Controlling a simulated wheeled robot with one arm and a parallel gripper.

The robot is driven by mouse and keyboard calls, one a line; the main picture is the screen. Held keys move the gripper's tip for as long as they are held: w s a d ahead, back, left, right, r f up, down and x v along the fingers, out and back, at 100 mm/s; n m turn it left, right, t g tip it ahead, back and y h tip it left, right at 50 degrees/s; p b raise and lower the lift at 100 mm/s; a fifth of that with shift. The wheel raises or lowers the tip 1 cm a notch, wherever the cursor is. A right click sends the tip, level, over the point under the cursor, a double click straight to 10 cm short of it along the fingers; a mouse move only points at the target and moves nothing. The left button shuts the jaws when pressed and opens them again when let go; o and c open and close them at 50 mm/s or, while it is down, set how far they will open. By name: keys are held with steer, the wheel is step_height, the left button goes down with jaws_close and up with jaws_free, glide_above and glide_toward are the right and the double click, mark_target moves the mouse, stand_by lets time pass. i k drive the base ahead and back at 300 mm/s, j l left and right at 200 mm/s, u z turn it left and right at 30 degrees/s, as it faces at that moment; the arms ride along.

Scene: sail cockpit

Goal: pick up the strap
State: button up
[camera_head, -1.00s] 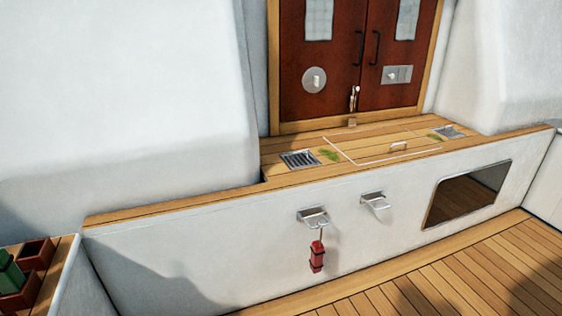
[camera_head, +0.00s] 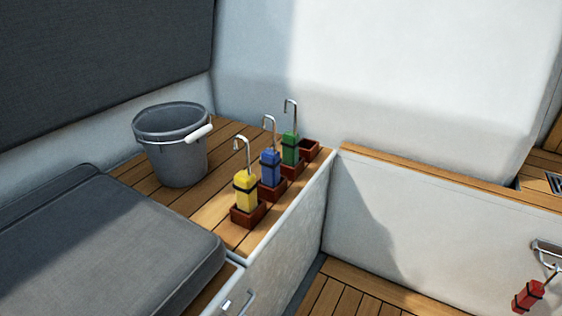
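Several bundled straps with metal hooks are in view. A red strap (camera_head: 529,295) with a dark band hangs from a metal bracket (camera_head: 547,252) on the white wall at the lower right. A yellow strap (camera_head: 245,191), a blue strap (camera_head: 270,168) and a green strap (camera_head: 290,147) stand upright in small brown-red holders on the slatted wooden bench top (camera_head: 200,207). Their hooks point up. My gripper is not in view.
An empty-looking grey bucket (camera_head: 180,160) with a white handle grip stands left of the straps. One brown-red holder (camera_head: 312,148) behind the green strap is empty. A grey cushion (camera_head: 110,250) lies at front left. Some wooden floor (camera_head: 370,292) is clear.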

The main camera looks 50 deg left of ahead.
mark_target(245, 185)
steer(key=u, duration=2.15)
steer(key=z, duration=2.7)
steer(key=u, duration=2.75)
steer(key=k+l+u, duration=0.6)
steer(key=u, duration=0.15)
